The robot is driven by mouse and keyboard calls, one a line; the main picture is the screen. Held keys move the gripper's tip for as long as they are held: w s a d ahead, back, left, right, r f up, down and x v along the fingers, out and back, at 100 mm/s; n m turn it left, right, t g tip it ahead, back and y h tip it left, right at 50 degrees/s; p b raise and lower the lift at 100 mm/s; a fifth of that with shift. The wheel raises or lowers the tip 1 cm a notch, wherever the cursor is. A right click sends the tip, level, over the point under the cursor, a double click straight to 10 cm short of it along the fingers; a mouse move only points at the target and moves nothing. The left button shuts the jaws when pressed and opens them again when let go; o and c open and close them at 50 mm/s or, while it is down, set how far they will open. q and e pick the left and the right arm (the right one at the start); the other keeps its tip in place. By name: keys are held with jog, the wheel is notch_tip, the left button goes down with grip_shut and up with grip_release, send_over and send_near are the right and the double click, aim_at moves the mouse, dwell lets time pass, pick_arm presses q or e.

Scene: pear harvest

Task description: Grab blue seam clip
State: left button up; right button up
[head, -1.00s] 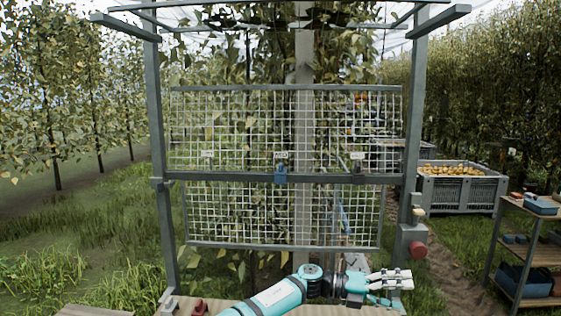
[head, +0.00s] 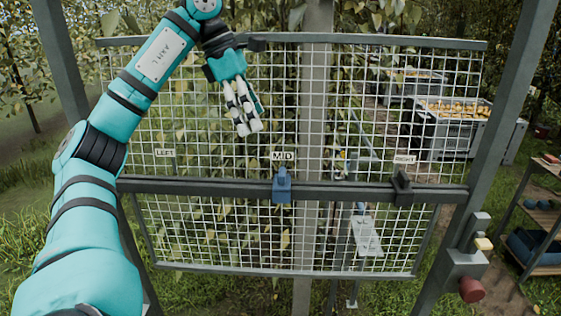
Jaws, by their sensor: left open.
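The blue seam clip (head: 282,187) sits on the dark horizontal bar (head: 225,186) in the middle of the mesh frame, right under the "MID" label (head: 283,156). My left gripper (head: 248,129) is open and empty, above and to the left of the blue clip, with its fingers pointing down. It is apart from the clip. My left arm comes in from the left and bends over at the top. My right gripper is not in view.
A dark clip (head: 403,187) sits on the bar under the "RIGHT" label (head: 404,160). The wire mesh (head: 350,110) stands behind the gripper between grey posts. A red knob (head: 472,290) is at lower right. Crates of yellow fruit (head: 455,125) and a shelf stand beyond.

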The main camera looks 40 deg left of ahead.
pick_arm(q)
jog(key=b, duration=0.5)
send_near(282, 180)
jog(key=a+f, duration=0.1)
jog(key=w+f, duration=0.1)
jog(key=w+d+f+b, duration=0.1)
jog(key=f, duration=0.1)
jog(key=f+b, duration=0.1)
jog(key=shift+w+d+f, duration=0.2)
jog(key=shift+w+f, duration=0.15)
jog(key=shift+w, duration=0.05)
jog(key=shift+f, duration=0.3)
jog(key=p+x, duration=0.1)
jog(key=x, duration=0.3)
jog(key=shift+a+f+p, duration=0.15)
jog(key=shift+f+p, duration=0.05)
jog(key=shift+p, duration=0.2)
jog(key=shift+w+f, duration=0.15)
jog(key=shift+f, duration=0.1)
jog(key=c, duration=1.1)
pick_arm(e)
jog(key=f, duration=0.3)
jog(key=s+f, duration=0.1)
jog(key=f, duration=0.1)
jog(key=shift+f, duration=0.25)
pick_arm(q)
jog(key=shift+r, duration=0.15)
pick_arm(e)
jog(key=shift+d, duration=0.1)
